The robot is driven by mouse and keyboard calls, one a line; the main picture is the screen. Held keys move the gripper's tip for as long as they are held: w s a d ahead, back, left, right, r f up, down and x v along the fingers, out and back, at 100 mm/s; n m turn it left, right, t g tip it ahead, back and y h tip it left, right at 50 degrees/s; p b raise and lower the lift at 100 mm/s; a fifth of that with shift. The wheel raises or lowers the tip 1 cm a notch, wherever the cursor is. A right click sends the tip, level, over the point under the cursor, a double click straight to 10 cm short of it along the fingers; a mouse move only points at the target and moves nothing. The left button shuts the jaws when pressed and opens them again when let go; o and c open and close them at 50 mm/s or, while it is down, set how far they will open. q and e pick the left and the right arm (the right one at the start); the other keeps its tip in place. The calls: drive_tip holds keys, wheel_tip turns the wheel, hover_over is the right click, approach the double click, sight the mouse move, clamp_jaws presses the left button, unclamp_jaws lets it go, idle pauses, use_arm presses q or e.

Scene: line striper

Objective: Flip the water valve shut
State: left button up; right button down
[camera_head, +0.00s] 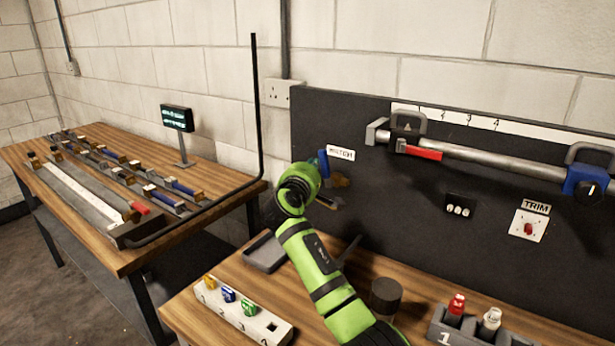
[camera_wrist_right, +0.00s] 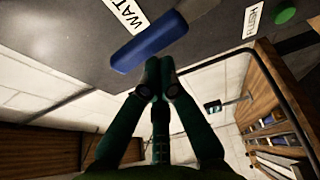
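The water valve shows as a blue lever (camera_head: 323,164) beside a white label on the dark upright panel. In the right wrist view the blue lever (camera_wrist_right: 150,42) lies slantwise just beyond my fingertips, next to a label reading "WAT…". My right gripper (camera_wrist_right: 158,78) has its fingers together with nothing seen between them. The fingertips are close to the lever's edge; I cannot tell whether they touch it. In the head view the right gripper (camera_head: 328,202) is mostly hidden behind my green wrist, beside the panel. My left gripper is not in view.
The panel also carries a long clamped bar (camera_head: 490,158) and a TRIM switch (camera_head: 528,228). On the bench below are a grey tray (camera_head: 266,254), a numbered block (camera_head: 240,318), a dark cylinder (camera_head: 385,297) and a bottle rack (camera_head: 470,330). A second bench (camera_head: 125,255) stands left.

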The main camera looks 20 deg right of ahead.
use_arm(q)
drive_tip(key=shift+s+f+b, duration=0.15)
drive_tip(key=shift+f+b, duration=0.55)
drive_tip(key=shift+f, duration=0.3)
use_arm(e)
drive_tip(key=shift+s+d+r+m+t, duration=0.15)
drive_tip(key=shift+s+d+m+t, duration=0.2)
drive_tip(key=shift+m, duration=0.45)
drive_tip(key=shift+r, duration=0.1)
